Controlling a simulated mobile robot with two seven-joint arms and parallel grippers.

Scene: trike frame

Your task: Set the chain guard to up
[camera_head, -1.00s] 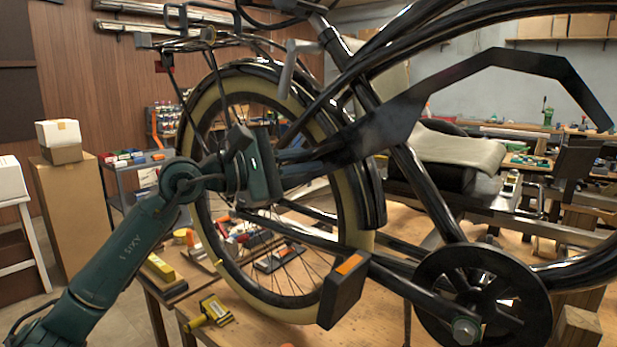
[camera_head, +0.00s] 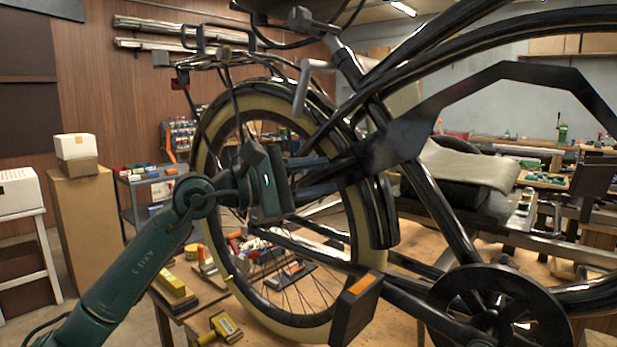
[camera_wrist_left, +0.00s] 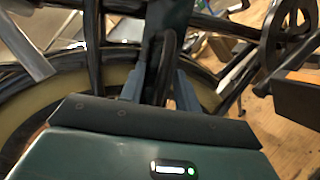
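The chain guard (camera_head: 447,104) is a dark, angular, arched plate in the head view. It stands raised well above the chainring (camera_head: 500,308), and its left end drops toward my left gripper (camera_head: 343,174). The left gripper's fingers reach that end and appear shut on it. In the left wrist view the blue-grey fingers (camera_wrist_left: 160,88) lie on either side of a dark part, close against it. The exact contact is hard to see in the shadow. My right gripper is in neither view.
The trike's wheel (camera_head: 222,120) with its cream tyre stands behind my left gripper. Black frame tubes (camera_head: 430,205) cross close to the guard. A pedal (camera_head: 356,306) sticks out below the gripper. A wooden workbench (camera_head: 400,325) with tools, including a yellow one (camera_head: 222,327), lies underneath.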

